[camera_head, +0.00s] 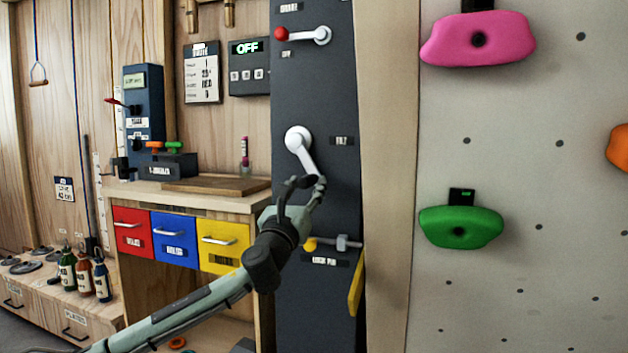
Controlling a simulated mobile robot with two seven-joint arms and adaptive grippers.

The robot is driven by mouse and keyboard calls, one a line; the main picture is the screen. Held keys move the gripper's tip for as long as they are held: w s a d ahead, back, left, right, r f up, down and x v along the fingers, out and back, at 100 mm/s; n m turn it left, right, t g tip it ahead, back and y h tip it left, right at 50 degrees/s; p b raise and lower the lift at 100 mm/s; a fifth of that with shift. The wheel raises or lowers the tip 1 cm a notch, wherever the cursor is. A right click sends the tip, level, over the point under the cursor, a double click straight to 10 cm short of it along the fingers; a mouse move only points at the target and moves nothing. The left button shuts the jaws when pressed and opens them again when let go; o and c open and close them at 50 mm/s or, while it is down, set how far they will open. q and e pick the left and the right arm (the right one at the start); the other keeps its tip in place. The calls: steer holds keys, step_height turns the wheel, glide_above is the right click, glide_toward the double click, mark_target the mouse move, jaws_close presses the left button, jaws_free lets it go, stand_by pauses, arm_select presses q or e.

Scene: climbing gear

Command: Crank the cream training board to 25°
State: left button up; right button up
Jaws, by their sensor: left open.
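The cream training board (510,190) fills the right side, with a pink hold (478,40) and a green hold (460,227) on it. On the dark upright panel beside it is a white crank (298,140) next to a small label that seems to read TILT. Its arm slants down and right, to where my left gripper (306,185) is. That gripper is open, its fingers around or just in front of the crank's lower end; I cannot tell if they touch. A pin with a yellow knob (311,244) sits lower on the panel. My right gripper is out of view.
A red-knobbed lever (310,35) is higher on the panel. A display (246,47) reads OFF. A bench with red, blue and yellow drawers (175,238) stands left of the panel, with a wooden board (215,186) on top. Bottles (84,274) stand at far left.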

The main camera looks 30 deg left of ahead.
arm_select(q)
steer(key=shift+x, duration=1.5)
steer(key=shift+f, duration=0.1)
jaws_close()
